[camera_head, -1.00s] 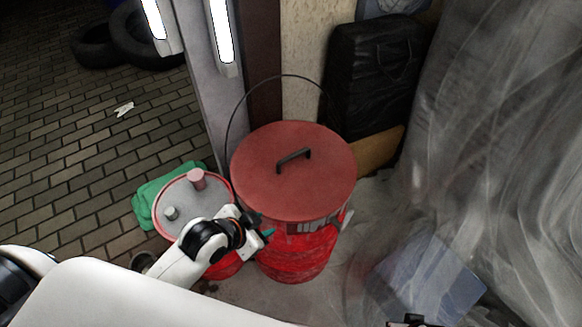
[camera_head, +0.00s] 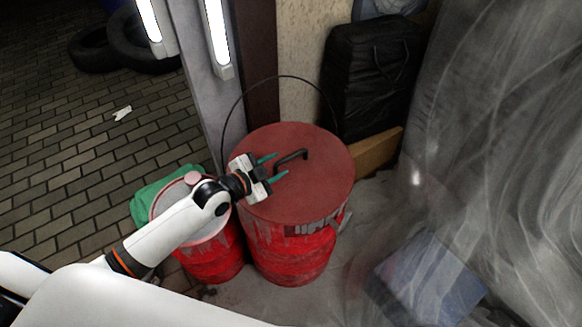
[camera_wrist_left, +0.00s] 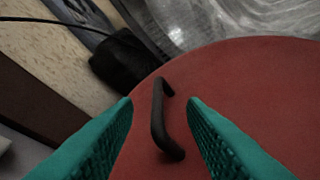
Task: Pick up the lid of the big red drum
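The big red drum (camera_head: 290,250) stands upright with its round red lid (camera_head: 310,195) on top. A dark bar handle (camera_head: 291,158) rises from the middle of the lid; it also shows in the left wrist view (camera_wrist_left: 158,120). My left gripper (camera_head: 280,166) is over the lid's left part, its teal fingers apart and pointing at the handle. In the left wrist view the handle lies between the two open fingers (camera_wrist_left: 160,108), with gaps on both sides. I cannot tell the exact height of the fingers over the lid. My right gripper is not in view.
A smaller red drum (camera_head: 212,262) stands against the big drum's left side, under my left arm. A thin wire hoop (camera_head: 229,110) rises behind the big drum. A black bag (camera_head: 372,75), cardboard (camera_head: 378,150) and plastic sheeting (camera_head: 500,130) lie behind and right.

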